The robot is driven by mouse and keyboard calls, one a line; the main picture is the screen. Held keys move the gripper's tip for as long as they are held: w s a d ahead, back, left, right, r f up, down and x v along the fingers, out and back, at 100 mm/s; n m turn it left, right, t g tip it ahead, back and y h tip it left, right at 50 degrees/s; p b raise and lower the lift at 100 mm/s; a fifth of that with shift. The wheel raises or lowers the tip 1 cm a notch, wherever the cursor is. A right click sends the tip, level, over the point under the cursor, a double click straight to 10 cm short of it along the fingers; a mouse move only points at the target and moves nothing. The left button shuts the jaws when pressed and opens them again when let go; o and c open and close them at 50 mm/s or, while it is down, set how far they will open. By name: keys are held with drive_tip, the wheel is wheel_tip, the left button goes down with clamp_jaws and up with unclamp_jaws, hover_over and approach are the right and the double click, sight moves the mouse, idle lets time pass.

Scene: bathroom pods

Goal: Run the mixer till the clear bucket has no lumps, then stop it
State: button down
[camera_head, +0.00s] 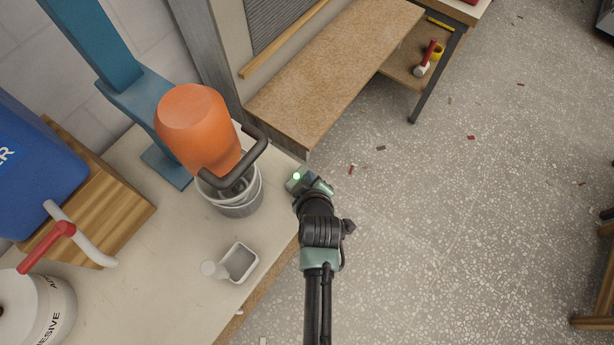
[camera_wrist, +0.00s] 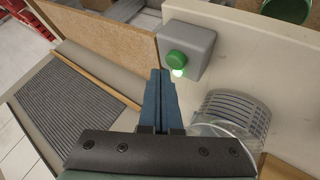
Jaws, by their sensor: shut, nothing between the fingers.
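The mixer has an orange motor housing (camera_head: 200,125) and a dark bar handle (camera_head: 252,160), on a blue stand (camera_head: 150,95). Below it stands the clear bucket (camera_head: 240,208); the housing and handle hide most of its inside. Its clear wall also shows in the wrist view (camera_wrist: 218,135), and I cannot make out lumps. A grey switch box (camera_wrist: 198,42) carries a green button (camera_wrist: 176,60) with a bright green glow at its lower edge. My gripper (camera_wrist: 161,73) is shut and empty, its tips beside the button. I cannot tell whether they touch it.
A small grey tub (camera_head: 241,262) with a whitish cup (camera_head: 213,270) sits on the bench in front of the bucket. A blue container (camera_head: 35,165) on a wooden block (camera_head: 115,215) and a white adhesive bucket (camera_head: 40,305) stand left. Open floor lies right.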

drive_tip(key=shift+r, duration=0.1)
drive_tip(key=shift+r+p, duration=2.15)
drive_tip(key=shift+r, duration=0.3)
idle(5.5)
